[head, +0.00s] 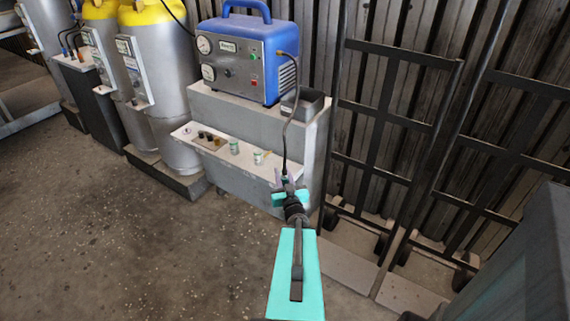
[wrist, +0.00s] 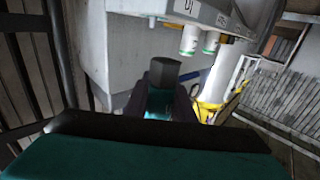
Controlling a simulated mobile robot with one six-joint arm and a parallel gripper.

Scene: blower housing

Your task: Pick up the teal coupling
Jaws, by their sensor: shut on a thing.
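The teal coupling (wrist: 160,102) shows in the wrist view as a short teal body with a dark grey cylindrical end. My gripper (wrist: 160,110) has its dark fingers on both sides of it and is shut on it. The lower part of the coupling is hidden by my wrist. In the head view my gripper (head: 289,186) is in front of the right end of the grey cabinet, below the blue machine. The coupling is too small and covered there to make out clearly.
The blue machine (head: 248,60) stands on the grey cabinet (head: 265,115); its dark hose (head: 293,105) runs down to near my gripper. A ledge (head: 220,150) holds small cans. Grey tanks (head: 165,80) stand left, hand trucks (head: 395,120) right. Floor at left is clear.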

